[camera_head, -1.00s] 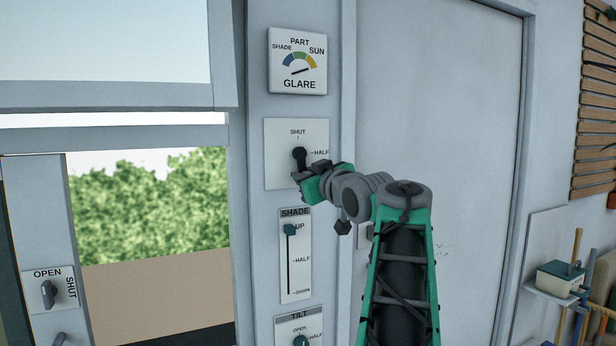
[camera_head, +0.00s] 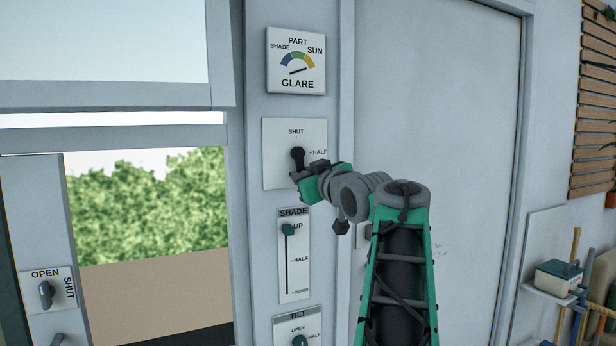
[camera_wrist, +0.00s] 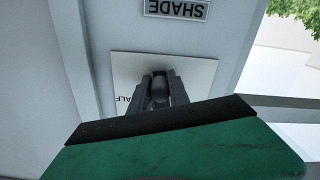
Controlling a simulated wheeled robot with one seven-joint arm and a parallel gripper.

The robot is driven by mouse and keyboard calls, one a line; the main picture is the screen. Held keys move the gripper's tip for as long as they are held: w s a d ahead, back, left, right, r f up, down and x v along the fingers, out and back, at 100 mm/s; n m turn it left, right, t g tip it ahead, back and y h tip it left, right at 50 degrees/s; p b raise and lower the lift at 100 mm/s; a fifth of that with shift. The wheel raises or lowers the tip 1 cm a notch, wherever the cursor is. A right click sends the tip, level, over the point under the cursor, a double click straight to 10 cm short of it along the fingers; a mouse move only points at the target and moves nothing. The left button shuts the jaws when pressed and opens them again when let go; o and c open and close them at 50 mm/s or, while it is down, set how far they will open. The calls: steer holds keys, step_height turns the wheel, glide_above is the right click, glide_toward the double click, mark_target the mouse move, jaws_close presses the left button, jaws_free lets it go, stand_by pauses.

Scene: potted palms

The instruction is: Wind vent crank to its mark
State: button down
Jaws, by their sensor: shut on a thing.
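The vent crank's white plate (camera_head: 280,130) is on the post, with SHUT at its top and HALF at its right side. The dark crank (camera_head: 297,154) points up toward the SHUT tick. My gripper (camera_head: 305,172) comes to it from the lower right and is shut on the crank's lower part. In the wrist view the gripper's fingers (camera_wrist: 158,88) close around the crank's grey knob (camera_wrist: 159,89) in front of the plate (camera_wrist: 200,72). The plate's lower part and the gripped portion are partly hidden by the gripper.
A glare dial (camera_head: 297,61) is above the plate. A shade slider (camera_head: 293,255) and a tilt knob (camera_head: 299,341) are below it. An OPEN/SHUT knob (camera_head: 46,293) is on the left panel. A grey door (camera_head: 440,130) is at the right; shelf items (camera_head: 557,278) stand beyond.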

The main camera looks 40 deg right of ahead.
steer(key=shift+w+a, duration=0.1)
steer(key=shift+a, duration=0.1)
steer(key=c, duration=1.3)
jaws_free()
steer(key=shift+a+r, duration=0.1)
steer(key=shift+a, duration=0.05)
steer(key=shift+o, duration=0.2)
steer(key=b+v, duration=0.2)
steer(key=v, duration=0.6)
steer(key=shift+c, duration=0.3)
